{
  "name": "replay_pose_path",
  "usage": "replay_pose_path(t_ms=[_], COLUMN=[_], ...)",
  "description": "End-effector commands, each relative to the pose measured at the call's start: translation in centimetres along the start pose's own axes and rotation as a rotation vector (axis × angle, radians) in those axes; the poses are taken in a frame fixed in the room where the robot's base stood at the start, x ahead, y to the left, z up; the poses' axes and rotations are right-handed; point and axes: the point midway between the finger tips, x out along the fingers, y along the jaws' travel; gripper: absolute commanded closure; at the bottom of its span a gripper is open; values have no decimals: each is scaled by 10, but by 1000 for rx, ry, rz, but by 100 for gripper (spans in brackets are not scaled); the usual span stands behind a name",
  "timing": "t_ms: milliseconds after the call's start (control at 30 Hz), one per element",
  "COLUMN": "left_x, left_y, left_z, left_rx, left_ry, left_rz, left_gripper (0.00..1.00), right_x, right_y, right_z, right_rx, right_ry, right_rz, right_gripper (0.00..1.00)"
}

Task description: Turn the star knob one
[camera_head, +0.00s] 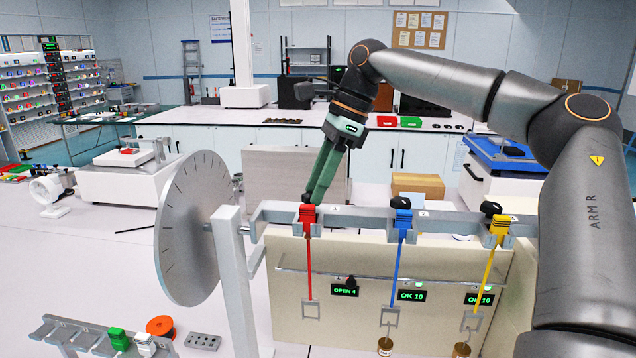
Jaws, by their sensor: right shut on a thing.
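Three clamps sit along a grey rail (350,217): a red one (307,217), a blue one (403,220) and a yellow one (499,227). Black star knobs top the blue clamp (400,202) and the yellow clamp (490,207). My right gripper (308,195) reaches down from above with its green fingers at the top of the red clamp. It is shut on the red clamp's dark star knob, which the fingertips mostly hide. My left gripper is out of view.
Coloured strips hang from the clamps in front of a cream panel (345,258). Small displays read OPEN 4 (344,290) below red, and OK 10 below blue (411,296) and yellow (478,299). A large grey disc (190,230) and white post (236,285) stand at left.

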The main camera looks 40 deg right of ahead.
Motion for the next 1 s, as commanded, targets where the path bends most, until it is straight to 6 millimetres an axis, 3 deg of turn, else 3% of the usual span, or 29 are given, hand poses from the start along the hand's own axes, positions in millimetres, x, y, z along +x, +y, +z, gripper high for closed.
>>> replay_pose_path(t_ms=[367,1000], left_x=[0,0], left_y=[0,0], left_z=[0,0], left_rx=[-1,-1], left_ry=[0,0], left_rz=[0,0], left_gripper=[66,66], right_x=[0,0], right_y=[-1,-7], right_z=[1,3], right_rx=[-75,-590], right_ry=[0,0], right_rz=[31,243], right_gripper=[100,100])
